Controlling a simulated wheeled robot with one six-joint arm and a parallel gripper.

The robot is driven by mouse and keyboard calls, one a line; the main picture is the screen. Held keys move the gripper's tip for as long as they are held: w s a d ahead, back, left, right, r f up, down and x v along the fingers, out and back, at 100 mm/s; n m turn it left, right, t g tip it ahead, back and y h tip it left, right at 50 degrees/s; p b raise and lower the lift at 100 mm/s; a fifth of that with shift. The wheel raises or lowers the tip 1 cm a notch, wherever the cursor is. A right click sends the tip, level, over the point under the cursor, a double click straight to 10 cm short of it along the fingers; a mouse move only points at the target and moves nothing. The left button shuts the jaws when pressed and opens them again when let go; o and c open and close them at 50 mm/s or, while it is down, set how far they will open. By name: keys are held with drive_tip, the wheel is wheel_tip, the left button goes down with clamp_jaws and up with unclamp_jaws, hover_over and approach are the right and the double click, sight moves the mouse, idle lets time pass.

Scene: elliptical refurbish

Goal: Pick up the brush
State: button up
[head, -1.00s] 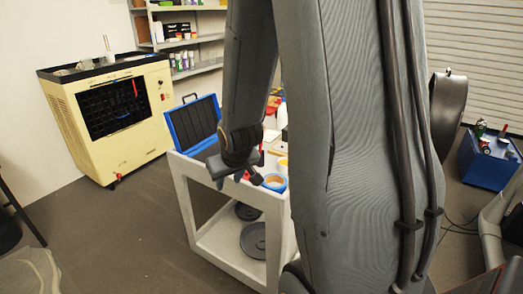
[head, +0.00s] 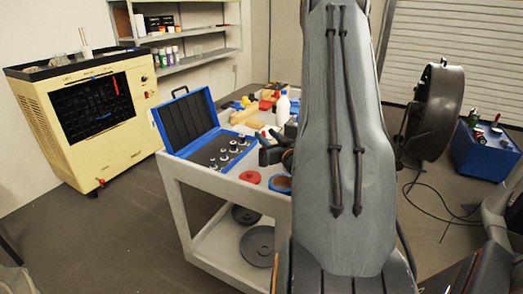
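I cannot make out a brush for certain in the head view. The white cart (head: 172,192) stands left of my arm, with many small things on its top. My gripper (head: 266,147) shows as a dark shape over the cart top, just left of my arm link. It is small and partly hidden by my arm, so its finger opening is unclear. Thin upright sticks (head: 83,38) stand on top of the cream machine; I cannot tell what they are.
An open blue case (head: 187,120) with metal sockets lies on the cart's left side. A red item (head: 250,177) and a blue ring (head: 281,184) lie near its front edge. A white bottle (head: 283,108) stands farther back. A black fan (head: 438,112) and blue box (head: 482,152) stand right.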

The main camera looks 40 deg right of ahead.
drive_tip(key=p+x, duration=0.2)
drive_tip(key=x, duration=0.5)
clamp_jaws()
